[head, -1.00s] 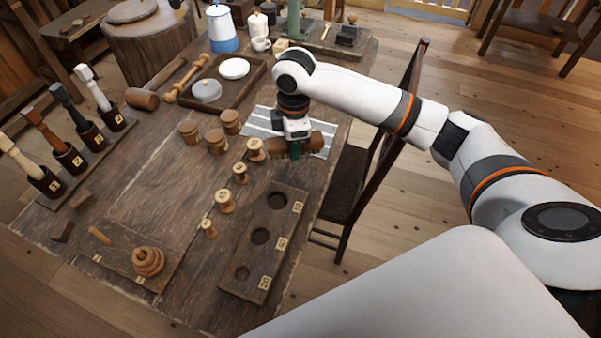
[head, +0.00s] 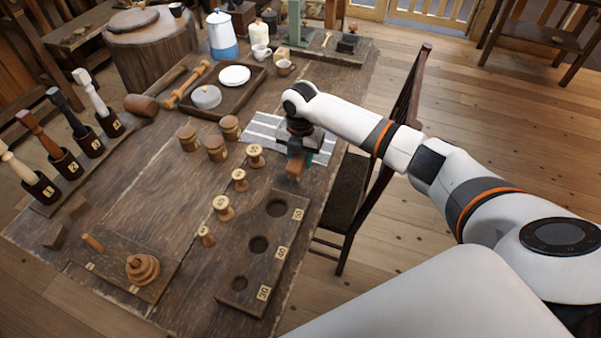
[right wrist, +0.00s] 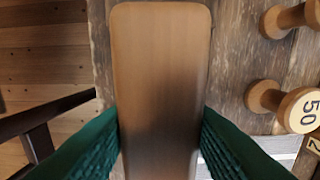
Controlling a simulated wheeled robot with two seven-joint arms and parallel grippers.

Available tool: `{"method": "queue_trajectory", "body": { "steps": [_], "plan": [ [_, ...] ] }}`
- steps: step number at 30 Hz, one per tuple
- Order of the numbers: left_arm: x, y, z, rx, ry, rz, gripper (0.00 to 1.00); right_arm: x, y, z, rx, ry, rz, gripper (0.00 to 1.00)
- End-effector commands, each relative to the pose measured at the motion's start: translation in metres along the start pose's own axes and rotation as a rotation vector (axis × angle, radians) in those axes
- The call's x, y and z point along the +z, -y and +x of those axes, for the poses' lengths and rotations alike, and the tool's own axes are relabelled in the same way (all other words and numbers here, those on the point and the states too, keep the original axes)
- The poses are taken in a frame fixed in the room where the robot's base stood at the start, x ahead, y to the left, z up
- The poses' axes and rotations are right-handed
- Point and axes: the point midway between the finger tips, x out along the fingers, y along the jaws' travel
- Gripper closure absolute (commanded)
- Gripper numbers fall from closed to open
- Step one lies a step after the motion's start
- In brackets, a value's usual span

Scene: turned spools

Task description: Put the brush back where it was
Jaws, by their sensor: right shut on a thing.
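The brush shows as a brown wooden block (head: 294,168) under my right gripper (head: 299,152), near the right edge of the table. In the right wrist view its long wooden back (right wrist: 160,75) runs between the two green finger pads, which are closed on its sides. Bristles are not clearly visible. The grey-and-white striped cloth (head: 264,130) lies just behind and left of the gripper, partly hidden by it. I cannot tell whether the brush touches the table. My left gripper is not in view.
Several turned spools (head: 222,207) stand in a row left of the brush, beside a dark holed board (head: 262,268). Lidded wooden jars (head: 216,149) stand farther left. A tray (head: 228,103) and cups lie behind. A chair (head: 345,195) stands against the right table edge.

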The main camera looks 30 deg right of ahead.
Motion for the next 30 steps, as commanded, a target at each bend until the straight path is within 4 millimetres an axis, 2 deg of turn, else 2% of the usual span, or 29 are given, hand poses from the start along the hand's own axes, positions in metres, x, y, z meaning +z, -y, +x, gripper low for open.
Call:
{"method": "queue_trajectory", "body": {
  "steps": [3,7,13,26,27,30],
  "plan": [
    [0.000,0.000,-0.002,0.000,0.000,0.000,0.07,0.000,0.000,0.017,0.002,0.000,0.000,0.91],
    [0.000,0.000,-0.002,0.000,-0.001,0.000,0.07,0.000,0.000,0.029,0.002,0.000,0.001,0.91],
    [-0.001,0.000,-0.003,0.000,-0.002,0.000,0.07,0.001,0.000,0.056,0.002,0.001,0.001,0.91],
    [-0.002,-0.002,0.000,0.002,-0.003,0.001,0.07,0.000,0.000,0.065,0.000,-0.001,0.001,0.91],
    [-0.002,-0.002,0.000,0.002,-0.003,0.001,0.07,0.000,0.000,0.065,0.000,-0.001,0.001,0.61],
    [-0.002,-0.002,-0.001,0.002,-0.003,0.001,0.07,0.000,0.000,0.064,0.000,-0.001,0.001,0.44]
  ]
}}
